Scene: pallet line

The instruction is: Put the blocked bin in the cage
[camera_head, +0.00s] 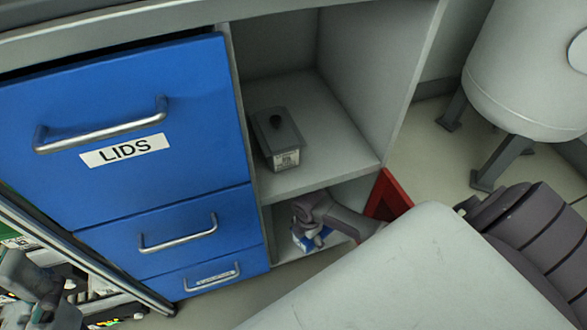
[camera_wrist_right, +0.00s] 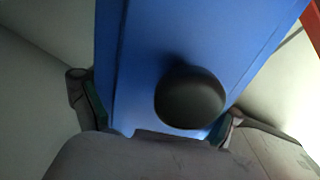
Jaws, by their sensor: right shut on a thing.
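A blue bin (camera_wrist_right: 225,50) with a dark round knob on its top fills the middle of the right wrist view. In the head view only a small blue and white part of it (camera_head: 319,239) shows in the lower compartment. My right gripper (camera_head: 308,222) reaches into that compartment, with a finger on each side of the bin, and is shut on it. The rest of the bin is hidden by the gripper and the shelf. My left gripper (camera_head: 45,292) is at the lower left edge, away from the bin; its fingers are unclear. I cannot identify the cage.
A grey lidded bin (camera_head: 280,135) with a black knob stands on the shelf above. Blue drawers (camera_head: 160,195), the top one labelled LIDS, are to the left. A red panel (camera_head: 388,195) stands at the compartment's right. A white tank (camera_head: 525,80) on legs is at upper right.

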